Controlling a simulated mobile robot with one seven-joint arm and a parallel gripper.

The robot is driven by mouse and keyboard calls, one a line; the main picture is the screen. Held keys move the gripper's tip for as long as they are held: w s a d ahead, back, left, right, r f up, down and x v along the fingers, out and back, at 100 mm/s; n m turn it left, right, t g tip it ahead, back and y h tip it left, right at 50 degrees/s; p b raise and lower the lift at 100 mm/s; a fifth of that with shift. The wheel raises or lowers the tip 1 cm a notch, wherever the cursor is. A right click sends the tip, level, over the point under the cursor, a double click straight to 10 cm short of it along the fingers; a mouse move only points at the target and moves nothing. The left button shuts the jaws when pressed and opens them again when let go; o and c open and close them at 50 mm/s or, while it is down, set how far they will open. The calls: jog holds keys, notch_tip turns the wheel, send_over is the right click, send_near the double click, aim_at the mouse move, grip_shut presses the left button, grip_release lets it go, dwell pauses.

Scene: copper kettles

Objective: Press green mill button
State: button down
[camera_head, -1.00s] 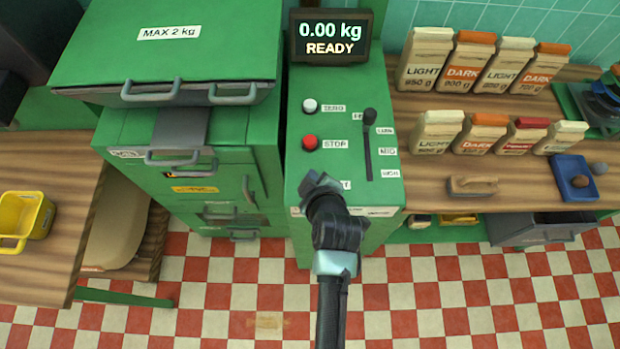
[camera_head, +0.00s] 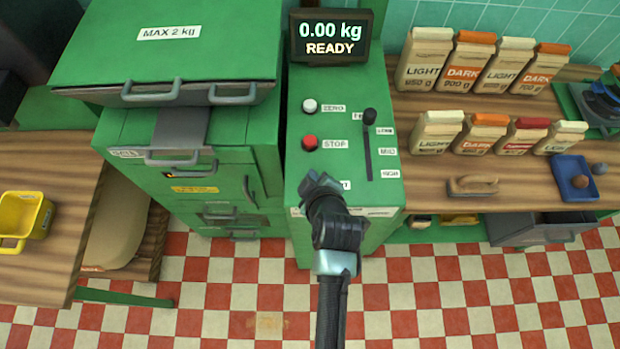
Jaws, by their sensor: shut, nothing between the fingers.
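The green mill's control panel (camera_head: 345,110) carries a white button (camera_head: 310,106) labelled ZERO and a red button (camera_head: 310,143) labelled STOP. Below them is a third label, mostly covered, of which only a final "T" shows. My gripper (camera_head: 318,184) is over the panel at that spot, shut and empty. It hides whatever button is there, so no green button is visible. I cannot tell whether the gripper touches the panel.
A black lever (camera_head: 369,118) stands at the top of a slot right of the buttons. The display (camera_head: 331,37) reads 0.00 kg READY. A green lidded hopper (camera_head: 170,45) is at left. Bags (camera_head: 460,64) stand on the right counter.

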jog(key=shift+f, duration=0.1)
jog(key=shift+f+b, duration=0.3)
jog(key=shift+b, duration=0.05)
jog(key=shift+f+b, duration=0.45)
jog(key=shift+f, duration=0.1)
dwell(0.8)
jog(key=shift+r, duration=0.1)
jog(key=shift+r+p, duration=0.8)
jog(key=shift+p, duration=0.05)
notch_tip(320, 180, up, 5)
jog(key=p, duration=0.4)
jog(key=shift+r, duration=0.1)
dwell(0.8)
